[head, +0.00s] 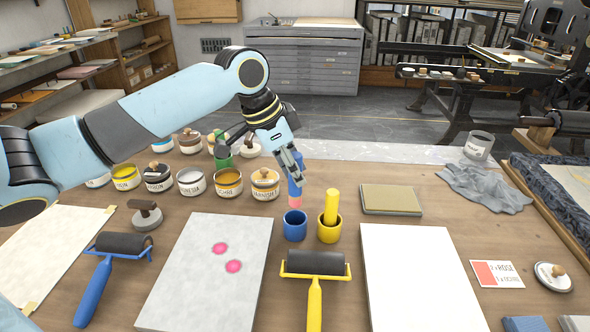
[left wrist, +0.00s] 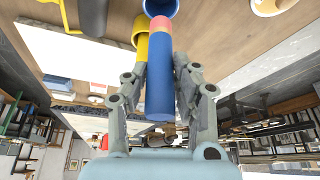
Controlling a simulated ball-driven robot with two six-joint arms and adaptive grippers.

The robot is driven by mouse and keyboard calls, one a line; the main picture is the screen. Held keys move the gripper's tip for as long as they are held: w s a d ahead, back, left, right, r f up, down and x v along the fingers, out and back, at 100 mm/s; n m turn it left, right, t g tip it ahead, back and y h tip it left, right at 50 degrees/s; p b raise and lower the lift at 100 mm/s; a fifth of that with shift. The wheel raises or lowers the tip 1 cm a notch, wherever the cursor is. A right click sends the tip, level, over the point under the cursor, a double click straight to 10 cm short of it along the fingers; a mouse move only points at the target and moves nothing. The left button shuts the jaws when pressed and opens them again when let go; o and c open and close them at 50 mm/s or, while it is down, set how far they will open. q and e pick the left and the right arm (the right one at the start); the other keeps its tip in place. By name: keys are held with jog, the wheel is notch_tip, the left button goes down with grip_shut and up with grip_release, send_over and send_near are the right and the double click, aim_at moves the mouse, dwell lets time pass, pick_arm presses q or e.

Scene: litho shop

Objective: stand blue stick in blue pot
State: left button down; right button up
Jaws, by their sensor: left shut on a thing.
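The blue stick (head: 295,188) has a pink lower end and hangs nearly upright in my left gripper (head: 290,165). In the left wrist view the blue stick (left wrist: 159,85) lies between the two fingers of the left gripper (left wrist: 160,92). The blue pot (head: 295,229) stands on the table just under the stick's pink end. That end appears a little above the pot's rim, though the exact gap is hard to tell. Part of the blue pot (left wrist: 163,5) shows at the top of the left wrist view. My right gripper is not seen.
A yellow pot (head: 329,234) with a yellow stick (head: 332,206) stands close to the blue pot's right. A yellow-handled roller (head: 315,263) lies in front. Several ink tins, including an ochre one (head: 228,184), stand behind left. A grey slab (head: 205,275) and white board (head: 415,275) flank the roller.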

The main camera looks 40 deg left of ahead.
aim_at(294, 198)
pick_arm(q)
jog(key=shift+f+b, duration=1.65)
jog(key=shift+f, duration=0.15)
jog(key=shift+f+b, duration=0.55)
jog(key=shift+f, duration=1.25)
jog(key=c, duration=1)
grip_release()
jog(key=shift+v, duration=6)
